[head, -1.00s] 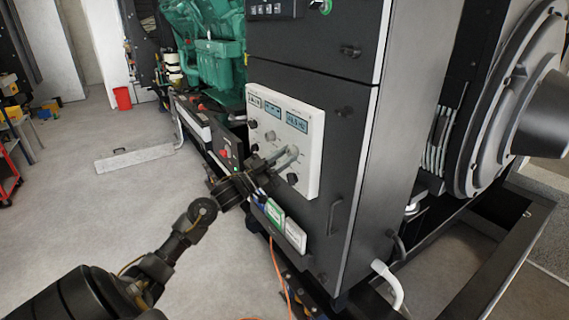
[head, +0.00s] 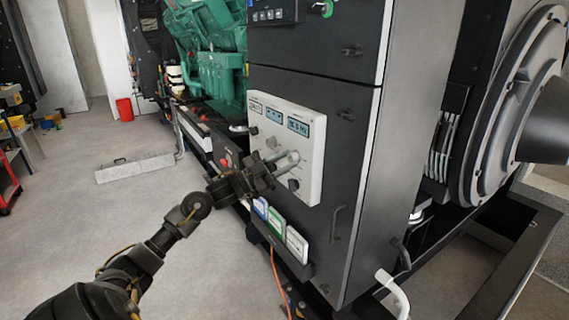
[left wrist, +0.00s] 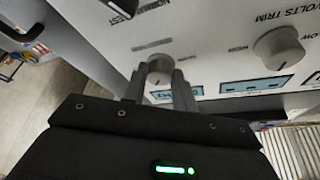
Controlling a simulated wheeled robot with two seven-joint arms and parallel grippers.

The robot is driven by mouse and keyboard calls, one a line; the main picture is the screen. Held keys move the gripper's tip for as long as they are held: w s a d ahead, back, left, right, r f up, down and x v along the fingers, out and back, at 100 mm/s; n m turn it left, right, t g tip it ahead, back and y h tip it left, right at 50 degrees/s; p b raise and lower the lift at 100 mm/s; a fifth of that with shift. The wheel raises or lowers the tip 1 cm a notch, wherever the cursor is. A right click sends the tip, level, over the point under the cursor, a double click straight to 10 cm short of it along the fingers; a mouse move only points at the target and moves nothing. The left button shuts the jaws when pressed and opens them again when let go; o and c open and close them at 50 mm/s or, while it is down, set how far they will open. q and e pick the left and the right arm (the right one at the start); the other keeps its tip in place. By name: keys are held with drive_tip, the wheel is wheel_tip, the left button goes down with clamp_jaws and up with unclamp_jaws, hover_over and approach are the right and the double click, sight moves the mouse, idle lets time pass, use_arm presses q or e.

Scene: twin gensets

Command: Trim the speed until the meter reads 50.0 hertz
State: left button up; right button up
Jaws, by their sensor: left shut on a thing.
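The white control panel (head: 313,163) is on the front of a dark cabinet, with small displays along its top. The right-hand display (head: 298,127), seemingly the hertz meter, is lit, but its digits are too small to read surely. My left gripper (head: 292,157) is at the panel, its jaws shut on a pale round knob (left wrist: 160,72), seen between the fingertips (left wrist: 160,84) in the left wrist view. This knob's label is not legible. A second knob (left wrist: 278,48), beside the lettering "VOLTS TRIM", is apart from the fingers. My right gripper is out of view.
Another knob (head: 294,185) is low on the panel, near my gripper. Coloured cards (head: 276,222) hang below it, and a cabinet handle (head: 337,222) is to the right. A green engine (head: 217,55) stands behind. The floor at left is largely clear.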

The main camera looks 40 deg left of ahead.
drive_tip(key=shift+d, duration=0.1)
use_arm(q)
drive_tip(key=o, duration=0.9)
drive_tip(key=shift+o, duration=0.3)
drive_tip(key=shift+s+f, duration=0.1)
drive_tip(key=b+v, duration=0.2)
drive_tip(key=v, duration=0.8)
drive_tip(key=shift+s+b, duration=0.25)
drive_tip(key=shift+b, duration=0.1)
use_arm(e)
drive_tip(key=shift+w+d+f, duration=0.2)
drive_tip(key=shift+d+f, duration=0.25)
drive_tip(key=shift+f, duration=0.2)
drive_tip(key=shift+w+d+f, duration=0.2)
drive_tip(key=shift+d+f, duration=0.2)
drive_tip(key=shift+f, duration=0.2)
use_arm(q)
drive_tip(key=shift+w+a+f, duration=0.1)
drive_tip(key=shift+a, duration=0.1)
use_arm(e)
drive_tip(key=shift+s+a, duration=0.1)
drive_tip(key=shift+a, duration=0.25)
